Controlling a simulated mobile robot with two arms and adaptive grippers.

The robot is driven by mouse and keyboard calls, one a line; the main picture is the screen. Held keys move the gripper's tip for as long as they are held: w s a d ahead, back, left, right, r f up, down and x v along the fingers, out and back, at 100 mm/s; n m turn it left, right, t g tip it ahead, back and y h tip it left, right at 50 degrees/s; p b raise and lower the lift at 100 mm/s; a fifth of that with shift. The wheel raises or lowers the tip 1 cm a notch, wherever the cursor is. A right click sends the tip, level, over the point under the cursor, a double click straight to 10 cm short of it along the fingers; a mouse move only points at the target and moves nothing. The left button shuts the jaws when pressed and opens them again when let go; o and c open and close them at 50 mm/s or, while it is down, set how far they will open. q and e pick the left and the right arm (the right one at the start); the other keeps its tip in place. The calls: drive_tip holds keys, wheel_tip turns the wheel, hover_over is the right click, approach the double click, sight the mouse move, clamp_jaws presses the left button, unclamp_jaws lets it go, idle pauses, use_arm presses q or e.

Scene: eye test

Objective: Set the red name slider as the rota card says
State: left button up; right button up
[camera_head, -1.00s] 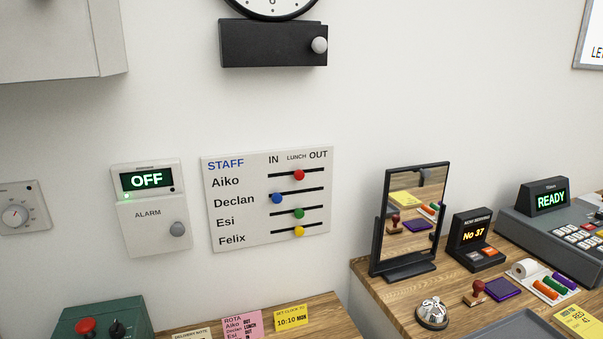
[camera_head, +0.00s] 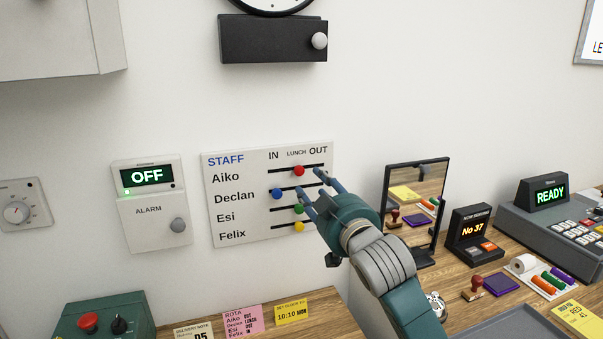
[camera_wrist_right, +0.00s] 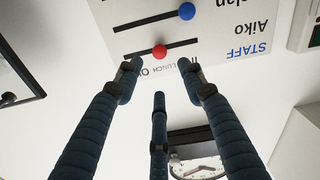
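The red slider (camera_head: 299,170) is on the Aiko row of the white STAFF board (camera_head: 232,209), at the middle of its track under LUNCH. It also shows in the wrist view (camera_wrist_right: 159,51), where the board appears upside down. The pink rota card (camera_head: 243,320) stands on the wooden counter below; its Aiko line reads OUT, and its lower lines are too small to read surely. My right gripper (camera_head: 310,181) is in front of the board's right part, fingers spread and empty. In the wrist view the red slider lies beyond and between the fingertips (camera_wrist_right: 160,70). My left gripper is out of view.
Other sliders are close: blue (camera_head: 277,194), green (camera_head: 299,209) and yellow (camera_head: 299,227). An alarm box (camera_head: 150,215) hangs left of the board. A mirror (camera_head: 416,185) stands at the right near my arm. The wall above the board is bare up to a clock's black box (camera_head: 265,40).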

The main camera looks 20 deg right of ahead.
sight(300, 172)
drive_tip(key=w+p, duration=0.1)
drive_tip(key=w, duration=0.4)
drive_tip(key=w+p, duration=0.1)
drive_tip(key=w, duration=0.4)
drive_tip(key=shift+a+f, duration=0.1)
drive_tip(key=shift+a, duration=0.1)
clamp_jaws()
